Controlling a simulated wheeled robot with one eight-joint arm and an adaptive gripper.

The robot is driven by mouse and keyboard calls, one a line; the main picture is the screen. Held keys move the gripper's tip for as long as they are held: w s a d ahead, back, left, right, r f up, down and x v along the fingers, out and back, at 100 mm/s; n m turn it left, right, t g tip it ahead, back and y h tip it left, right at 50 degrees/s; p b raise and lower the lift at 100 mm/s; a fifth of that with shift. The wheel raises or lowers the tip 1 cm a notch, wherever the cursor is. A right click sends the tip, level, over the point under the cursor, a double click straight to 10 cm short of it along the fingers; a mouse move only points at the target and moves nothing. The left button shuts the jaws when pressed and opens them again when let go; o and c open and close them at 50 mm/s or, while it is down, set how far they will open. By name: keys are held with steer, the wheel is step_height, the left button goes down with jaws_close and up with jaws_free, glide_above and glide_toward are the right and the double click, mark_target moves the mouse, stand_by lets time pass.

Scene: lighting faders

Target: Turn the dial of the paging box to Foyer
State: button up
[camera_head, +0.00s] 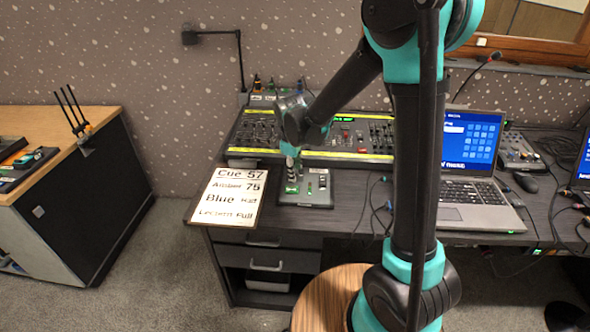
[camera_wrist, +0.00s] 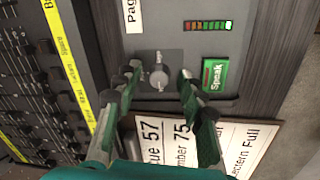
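The paging box (camera_head: 318,200) is a grey box on the dark desk. It also shows in the wrist view (camera_wrist: 165,20), with a white label partly reading "Pag". Its dial (camera_wrist: 158,77) is a small round grey knob on a darker square plate. The position names around the dial are too small to read, so I cannot tell where it points. My gripper (camera_wrist: 157,76) is open, with one finger on each side of the dial. Gaps show between the fingers and the knob in the wrist view. In the head view my gripper (camera_head: 292,158) is over the box.
A green "Speak" button (camera_wrist: 215,75) lies just right of the dial, near one finger. A lit level meter (camera_wrist: 208,26) is on the box. A cue card (camera_head: 230,197) lies left of the box. The lighting console (camera_head: 345,156) stands behind, and a laptop (camera_head: 470,170) is at right.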

jaws_close()
steer(key=m, duration=0.4)
steer(key=shift+m, duration=0.3)
steer(key=m, duration=0.4)
steer(key=shift+a+m+g, duration=0.1)
steer(key=shift+m+g, duration=0.2)
steer(key=m, duration=0.4)
steer(key=shift+m, duration=0.3)
steer(key=shift+w+m+g, duration=0.1)
steer(key=shift+m+g, duration=0.2)
steer(key=shift+m, duration=1.6)
